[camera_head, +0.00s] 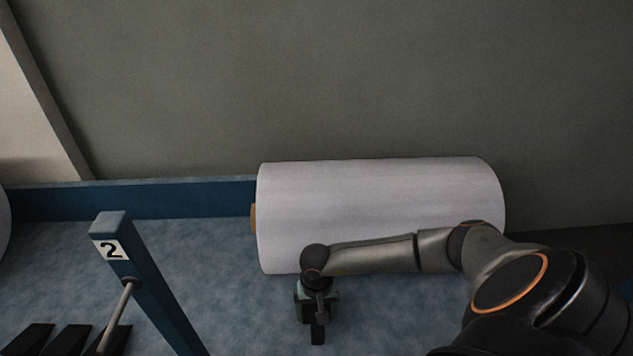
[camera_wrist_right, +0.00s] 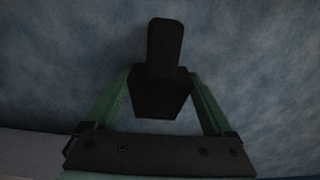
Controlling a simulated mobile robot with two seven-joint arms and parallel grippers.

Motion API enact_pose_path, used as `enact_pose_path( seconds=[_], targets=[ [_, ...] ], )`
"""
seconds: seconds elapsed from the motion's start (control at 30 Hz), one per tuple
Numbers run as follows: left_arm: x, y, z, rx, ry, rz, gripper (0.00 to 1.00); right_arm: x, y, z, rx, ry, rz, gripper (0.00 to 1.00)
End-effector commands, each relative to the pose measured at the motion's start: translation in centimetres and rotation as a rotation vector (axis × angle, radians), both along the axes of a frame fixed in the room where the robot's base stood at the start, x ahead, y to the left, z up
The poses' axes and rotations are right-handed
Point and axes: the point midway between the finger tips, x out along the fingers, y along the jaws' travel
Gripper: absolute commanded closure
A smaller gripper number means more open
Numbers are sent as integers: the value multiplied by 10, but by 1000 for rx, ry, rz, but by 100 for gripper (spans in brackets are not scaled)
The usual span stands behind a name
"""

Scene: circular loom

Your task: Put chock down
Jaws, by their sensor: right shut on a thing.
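The black chock (camera_wrist_right: 166,55) is between the green fingers of my right gripper (camera_wrist_right: 162,95) in the right wrist view. It is a dark block with a narrower part sticking out away from the gripper. In the head view the chock (camera_head: 318,332) shows below my right gripper (camera_head: 317,308), which points down in front of the white roll. The gripper is shut on the chock. The blue surface lies beneath; I cannot tell whether the chock touches it. My left gripper is not in view.
A large white roll (camera_head: 380,210) lies on the blue surface (camera_head: 230,300) behind my right gripper. A blue post marked 2 (camera_head: 140,275) with a rod stands at left. Several black wedges (camera_head: 68,340) sit at lower left. A blue ledge (camera_head: 150,200) runs along the wall.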

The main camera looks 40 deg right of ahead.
Motion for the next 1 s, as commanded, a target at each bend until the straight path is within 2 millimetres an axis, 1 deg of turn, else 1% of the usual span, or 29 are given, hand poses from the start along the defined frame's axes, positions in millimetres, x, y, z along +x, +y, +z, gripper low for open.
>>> enact_pose_path(
  seconds=[0.03,0.1,0.3,0.47,0.5,0.6,0.87,0.93,1.0],
  targets=[
    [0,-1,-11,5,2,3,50,0,1,-14,2,1,-1,94],
    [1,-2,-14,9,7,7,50,0,1,-17,1,0,-1,94],
    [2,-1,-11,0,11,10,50,0,0,-15,0,-1,0,94],
    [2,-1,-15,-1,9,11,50,0,0,-19,0,-1,0,94],
    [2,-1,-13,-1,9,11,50,0,0,-19,0,0,0,9],
    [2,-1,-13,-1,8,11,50,0,0,-18,-1,1,0,0],
    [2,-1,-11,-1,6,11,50,0,0,-16,-1,1,0,0],
    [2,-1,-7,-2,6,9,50,0,0,-11,0,0,0,0],
    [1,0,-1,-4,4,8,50,0,0,0,-1,-2,0,0]
  ],
)
